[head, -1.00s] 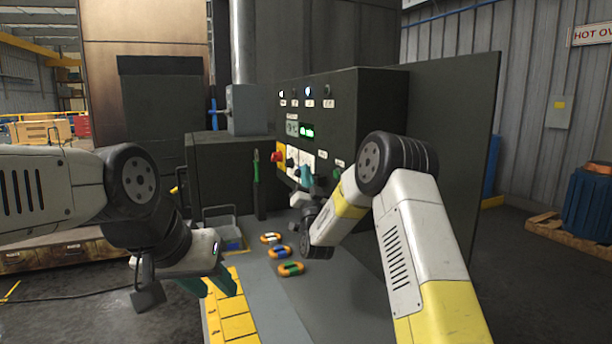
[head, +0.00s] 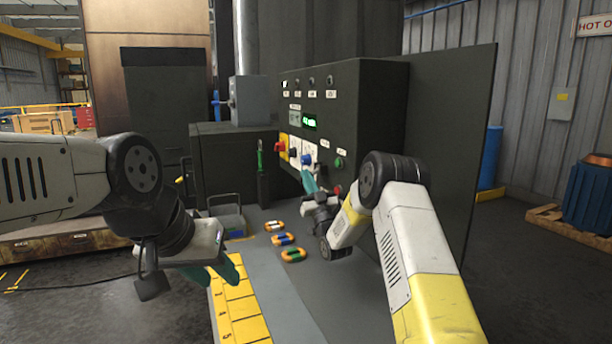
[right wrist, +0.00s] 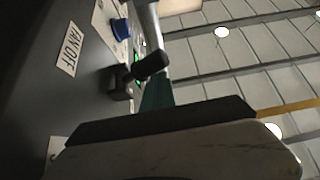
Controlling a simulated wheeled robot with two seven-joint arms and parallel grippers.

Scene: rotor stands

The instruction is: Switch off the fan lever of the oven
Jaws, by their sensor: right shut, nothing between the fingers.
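The dark oven control box (head: 370,100) stands at centre, its panel facing left. In the right wrist view, a "FAN OFF" label (right wrist: 68,50) is beside a lever with a black grip (right wrist: 150,66) on a black mount. My right gripper (head: 310,183) is shut and empty, low in front of the panel, below a blue knob (head: 307,159). One teal finger (right wrist: 157,92) shows close to the lever's grip in the right wrist view; contact cannot be told. My left gripper (head: 229,269) is open and empty, over the yellow floor strip, away from the panel.
Several orange-rimmed pieces (head: 284,239) lie on the grey surface below the panel. A red knob (head: 280,146), a green button (head: 339,162) and a blue knob (right wrist: 121,28) are on the panel. A grey crate (head: 228,222) stands left of the pieces.

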